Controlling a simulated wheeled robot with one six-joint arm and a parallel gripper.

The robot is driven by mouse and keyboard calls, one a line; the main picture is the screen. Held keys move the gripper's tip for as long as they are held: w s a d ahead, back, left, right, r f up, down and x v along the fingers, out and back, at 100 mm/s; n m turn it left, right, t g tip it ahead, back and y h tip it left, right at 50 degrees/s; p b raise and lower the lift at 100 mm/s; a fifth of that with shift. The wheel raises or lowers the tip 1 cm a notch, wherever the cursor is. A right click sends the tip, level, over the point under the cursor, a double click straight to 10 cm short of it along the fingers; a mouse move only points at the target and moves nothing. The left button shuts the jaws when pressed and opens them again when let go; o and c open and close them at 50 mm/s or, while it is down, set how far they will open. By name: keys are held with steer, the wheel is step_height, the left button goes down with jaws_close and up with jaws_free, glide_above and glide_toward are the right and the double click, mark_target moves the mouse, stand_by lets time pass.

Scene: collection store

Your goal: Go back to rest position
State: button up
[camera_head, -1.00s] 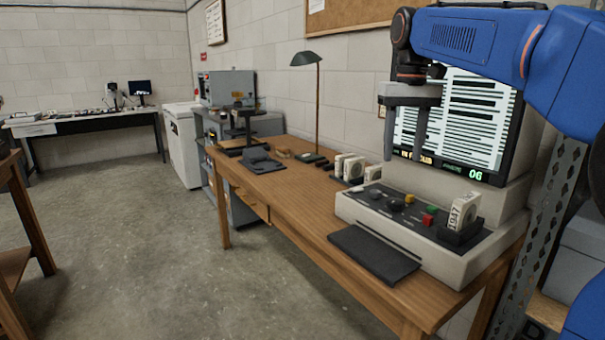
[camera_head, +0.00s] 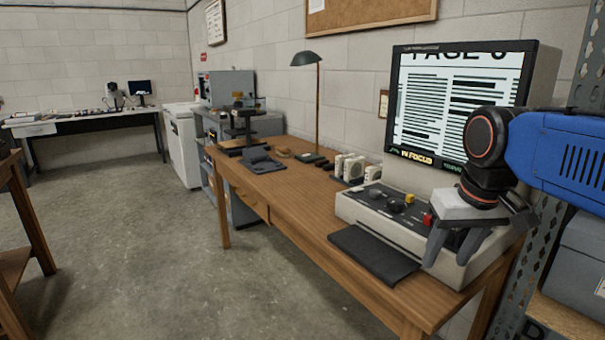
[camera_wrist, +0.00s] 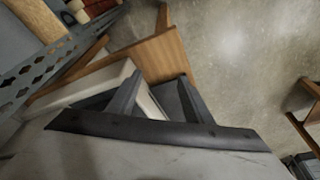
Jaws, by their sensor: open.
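My gripper (camera_head: 450,252) hangs at the right end of the reader machine, in front of its control panel (camera_head: 378,205). Its two fingers point down, apart, with nothing between them. In the wrist view the gripper (camera_wrist: 162,78) also shows spread, empty fingers over the bench corner. Whether it touches the machine I cannot tell. The reader's screen (camera_head: 450,105) is lit and shows a page of text with "IN FOCUS" below. My wrist and gripper hide the right part of the panel, including where a labelled box stood.
The wooden bench (camera_head: 300,205) carries a black pad (camera_head: 373,254), several white boxes (camera_head: 350,167) and a lamp (camera_head: 306,60). A perforated metal shelf post (camera_head: 545,225) and grey box (camera_head: 580,250) stand close at right.

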steer(key=s+d+f+t, duration=0.1)
steer(key=s+f, duration=0.9)
steer(key=f, duration=0.4)
steer(key=shift+s+d+t, duration=0.15)
steer(key=shift+d+t, duration=0.05)
steer(key=shift+t, duration=0.1)
stand_by(1.8)
